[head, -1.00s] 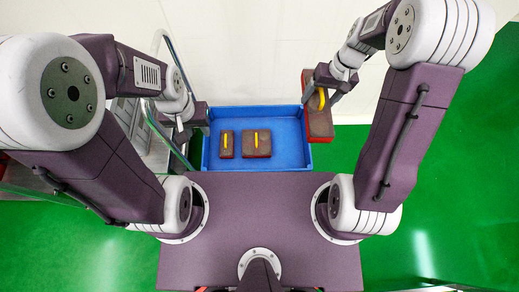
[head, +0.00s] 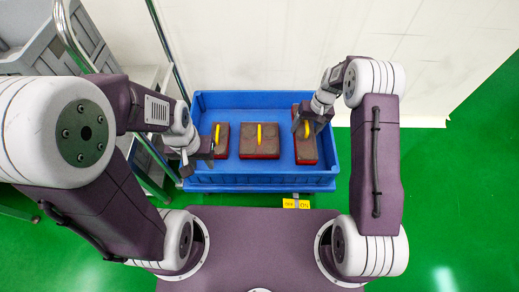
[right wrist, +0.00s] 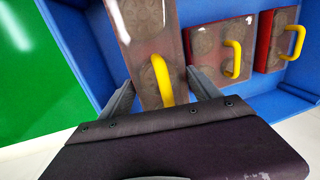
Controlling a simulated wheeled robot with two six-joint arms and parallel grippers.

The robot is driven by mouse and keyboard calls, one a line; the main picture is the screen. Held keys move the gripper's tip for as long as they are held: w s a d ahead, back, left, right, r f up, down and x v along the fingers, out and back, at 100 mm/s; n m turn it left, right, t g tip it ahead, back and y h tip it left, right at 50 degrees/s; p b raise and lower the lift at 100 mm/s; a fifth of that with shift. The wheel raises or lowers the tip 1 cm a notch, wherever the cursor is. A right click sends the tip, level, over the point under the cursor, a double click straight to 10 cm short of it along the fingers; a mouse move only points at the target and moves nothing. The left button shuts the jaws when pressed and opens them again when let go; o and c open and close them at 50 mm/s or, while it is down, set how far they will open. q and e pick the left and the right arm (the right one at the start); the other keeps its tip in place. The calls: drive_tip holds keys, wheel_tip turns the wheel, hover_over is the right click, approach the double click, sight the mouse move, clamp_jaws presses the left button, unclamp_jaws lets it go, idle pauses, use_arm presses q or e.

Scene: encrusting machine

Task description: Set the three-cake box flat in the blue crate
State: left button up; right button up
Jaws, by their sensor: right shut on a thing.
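The long three-cake box (head: 305,150), red with a brown top and a yellow handle, is within the blue crate (head: 235,183) along its right wall. It looks about level; I cannot tell if it touches the floor. My right gripper (head: 310,124) is shut on its handle. In the right wrist view the fingers (right wrist: 157,88) flank the yellow handle, and the box top (right wrist: 140,30) shows round cakes. My left gripper (head: 203,158) is by the crate's left wall, apart from the three-cake box; its jaws are too unclear to read.
In the crate, a square box (head: 260,153) lies in the middle and a narrow box (head: 220,150) at the left, both with yellow handles. Bare crate floor separates the square box from the three-cake box. A metal frame (head: 160,40) stands at the left.

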drive_tip(key=shift+r, duration=0.1)
wheel_tip(320, 180, down, 10)
drive_tip(key=b, duration=0.7)
drive_tip(key=shift+f, duration=0.2)
drive_tip(key=shift+r, duration=0.25)
drive_tip(key=shift+f, duration=0.1)
drive_tip(key=o, duration=1.4)
drive_tip(key=shift+c, duration=0.2)
